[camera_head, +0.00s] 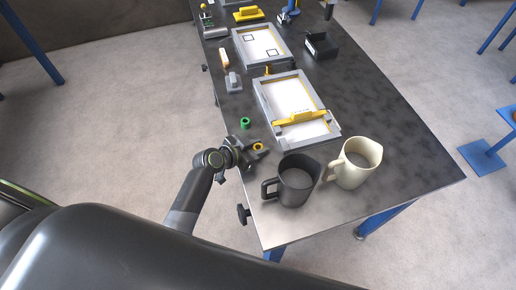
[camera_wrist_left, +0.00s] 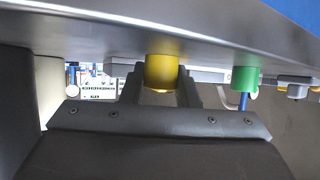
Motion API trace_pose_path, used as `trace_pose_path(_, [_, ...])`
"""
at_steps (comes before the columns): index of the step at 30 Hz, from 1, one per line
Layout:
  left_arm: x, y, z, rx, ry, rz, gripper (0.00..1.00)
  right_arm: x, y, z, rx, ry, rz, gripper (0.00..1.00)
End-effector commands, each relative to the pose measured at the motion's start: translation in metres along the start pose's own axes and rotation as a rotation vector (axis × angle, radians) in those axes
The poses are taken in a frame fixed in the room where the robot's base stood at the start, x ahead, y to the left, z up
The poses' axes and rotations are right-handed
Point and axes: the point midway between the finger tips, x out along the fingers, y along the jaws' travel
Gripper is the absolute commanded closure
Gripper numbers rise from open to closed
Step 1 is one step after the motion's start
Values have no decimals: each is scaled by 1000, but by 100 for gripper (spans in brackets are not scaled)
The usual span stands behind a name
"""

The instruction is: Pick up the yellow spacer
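The yellow spacer (camera_head: 258,147) is a short ring standing on the dark table near its left edge. My left gripper (camera_head: 257,149) is low over the table with its fingers at the spacer. In the left wrist view, where the table appears at the top, the yellow spacer (camera_wrist_left: 162,72) shows between the two dark fingers (camera_wrist_left: 161,88). The fingers look spread to either side of it; whether they touch it is hard to tell. The green spacer (camera_head: 245,123) stands just beyond, and also shows in the left wrist view (camera_wrist_left: 245,77). My right gripper is not in view.
A black mug (camera_head: 294,184) and a cream mug (camera_head: 355,165) stand close to the right of my left gripper. A grey frame with a yellow bar (camera_head: 300,117) lies beyond. A black box (camera_head: 321,46) is farther back. The table's right side is clear.

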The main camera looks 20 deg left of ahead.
Motion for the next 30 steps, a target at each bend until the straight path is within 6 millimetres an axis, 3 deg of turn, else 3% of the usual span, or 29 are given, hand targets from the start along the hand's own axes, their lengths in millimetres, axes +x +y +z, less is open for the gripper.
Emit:
trace_pose_path(1, [0,0,0,0,0,0,85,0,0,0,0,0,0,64])
trace_pose_path(3, [0,0,0,0,0,0,94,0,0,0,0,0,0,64])
trace_pose_path(14, [-4,0,-8,2,2,1,94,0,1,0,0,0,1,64])
trace_pose_path(30, [-45,-1,-81,4,2,0,94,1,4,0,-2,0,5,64])
